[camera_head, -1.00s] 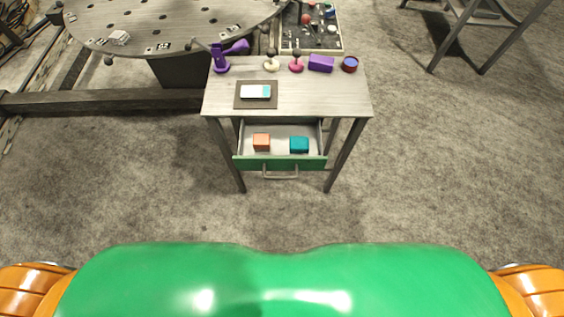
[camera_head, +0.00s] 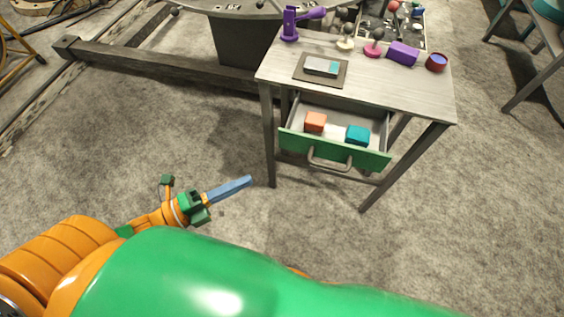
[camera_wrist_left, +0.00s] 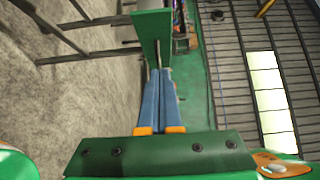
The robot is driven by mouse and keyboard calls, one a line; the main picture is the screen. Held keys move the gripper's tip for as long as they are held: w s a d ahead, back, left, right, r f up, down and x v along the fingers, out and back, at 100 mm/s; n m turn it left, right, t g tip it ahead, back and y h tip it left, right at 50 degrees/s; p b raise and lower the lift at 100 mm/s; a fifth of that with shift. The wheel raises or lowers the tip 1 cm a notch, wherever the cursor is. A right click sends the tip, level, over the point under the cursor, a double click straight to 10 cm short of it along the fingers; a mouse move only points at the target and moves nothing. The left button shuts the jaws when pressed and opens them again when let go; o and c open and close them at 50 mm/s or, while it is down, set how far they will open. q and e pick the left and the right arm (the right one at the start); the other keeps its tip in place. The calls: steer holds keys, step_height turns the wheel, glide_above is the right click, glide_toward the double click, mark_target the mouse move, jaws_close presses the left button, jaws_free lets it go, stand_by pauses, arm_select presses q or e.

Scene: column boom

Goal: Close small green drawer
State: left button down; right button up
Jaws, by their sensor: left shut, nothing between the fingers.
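The green drawer (camera_head: 335,152) stands pulled out beneath the grey table top, with its curved metal handle (camera_head: 330,164) on the front. An orange block (camera_head: 315,121) and a teal block (camera_head: 358,134) lie inside it. My left gripper (camera_head: 249,181) is shut and empty, with its blue fingers pointing right, left of and below the drawer in the head view, apart from it. In the left wrist view the shut fingers (camera_wrist_left: 160,72) point toward a green panel that looks like the drawer front (camera_wrist_left: 150,30); contact cannot be told. My right gripper is not in view.
The table (camera_head: 425,97) holds a tablet-like item on a dark mat (camera_head: 310,77), a purple block (camera_head: 403,53), a round red-and-blue pot (camera_head: 437,62) and knobbed pieces. Dark table legs flank the drawer. Carpet (camera_head: 95,160) is open at left. A dark beam (camera_head: 155,64) lies behind.

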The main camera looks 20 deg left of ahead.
arm_select(q)
glide_toward(301, 142)
steer(key=d, duration=0.4)
steer(key=shift+w+d+b, duration=0.1)
steer(key=shift+w+b, duration=0.25)
steer(key=shift+w, duration=1.75)
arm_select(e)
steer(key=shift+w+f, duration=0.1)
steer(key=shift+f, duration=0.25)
